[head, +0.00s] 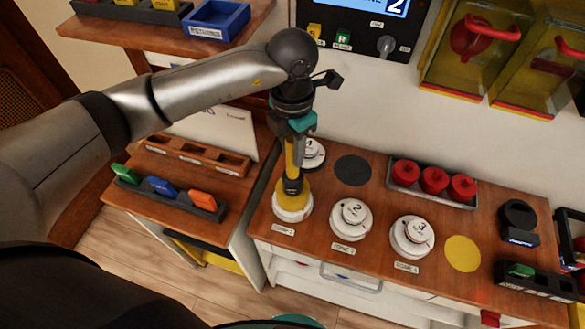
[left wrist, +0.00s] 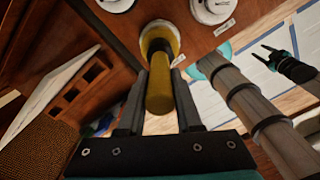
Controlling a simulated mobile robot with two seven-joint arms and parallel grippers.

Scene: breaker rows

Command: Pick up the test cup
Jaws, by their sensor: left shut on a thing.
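The test cup (head: 293,193) is a yellow cup with a black collar and a yellow upright handle. It stands at the left front of the wooden counter, above the left front label, with a white ring at its base. I cannot tell whether it is lifted. My left gripper (head: 293,135) is shut on the handle from above. In the left wrist view the handle of the test cup (left wrist: 160,92) lies between the fingers of my left gripper (left wrist: 159,80). My right gripper (left wrist: 281,52) shows at the right of that view, its fingers apart and empty.
White numbered domes 2 (head: 351,220) and 3 (head: 412,237) stand right of the cup, another (head: 313,153) behind it. A dark disc (head: 352,170) and a yellow disc (head: 463,253) are bare. A tray of red domes (head: 433,181) stands behind. Yellow wall boxes (head: 470,45) hang right.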

